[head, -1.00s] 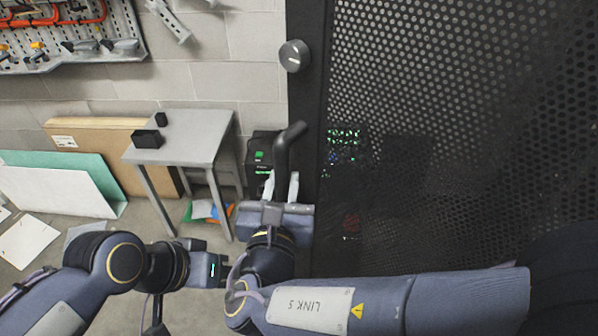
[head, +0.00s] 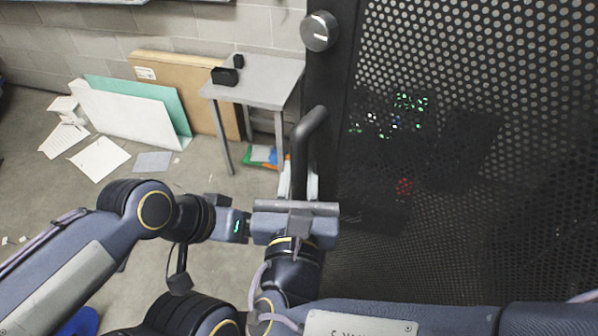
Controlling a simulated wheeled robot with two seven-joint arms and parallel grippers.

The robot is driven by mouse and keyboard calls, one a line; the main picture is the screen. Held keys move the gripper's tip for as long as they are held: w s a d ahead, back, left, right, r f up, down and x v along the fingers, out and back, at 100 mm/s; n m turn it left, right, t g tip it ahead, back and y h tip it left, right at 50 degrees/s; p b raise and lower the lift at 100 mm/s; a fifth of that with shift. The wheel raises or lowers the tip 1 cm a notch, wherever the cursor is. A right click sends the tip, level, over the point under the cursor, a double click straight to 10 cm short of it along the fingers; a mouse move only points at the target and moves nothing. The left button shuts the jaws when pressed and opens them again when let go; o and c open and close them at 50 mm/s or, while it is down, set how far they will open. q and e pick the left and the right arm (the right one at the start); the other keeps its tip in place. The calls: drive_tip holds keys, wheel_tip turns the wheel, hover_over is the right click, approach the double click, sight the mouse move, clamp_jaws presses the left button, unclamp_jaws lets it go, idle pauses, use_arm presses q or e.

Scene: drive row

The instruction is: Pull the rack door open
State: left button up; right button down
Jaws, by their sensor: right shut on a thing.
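The rack door (head: 470,150) is a tall black perforated panel filling the right side of the head view. Its black bent handle (head: 309,128) stands out near the door's left edge. My right gripper (head: 298,185) is shut on the lower part of the handle, with pale fingers on either side. A round grey knob (head: 320,31) sits above the handle on the door's edge strip. My left gripper's body (head: 232,224) is just left of the right gripper; its fingers are not visible. I cannot tell whether the door stands ajar.
A small grey table (head: 265,78) with a black box (head: 225,76) stands by the wall, left of the door. Cardboard (head: 185,85) and white and green boards (head: 125,115) lean beside it. Papers (head: 100,158) lie on the floor at left. Green and red lights show through the mesh.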

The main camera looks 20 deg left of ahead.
drive_tip(key=c, duration=1.3)
unclamp_jaws()
drive_tip(key=shift+v, duration=3.95)
drive_tip(key=shift+r, duration=0.1)
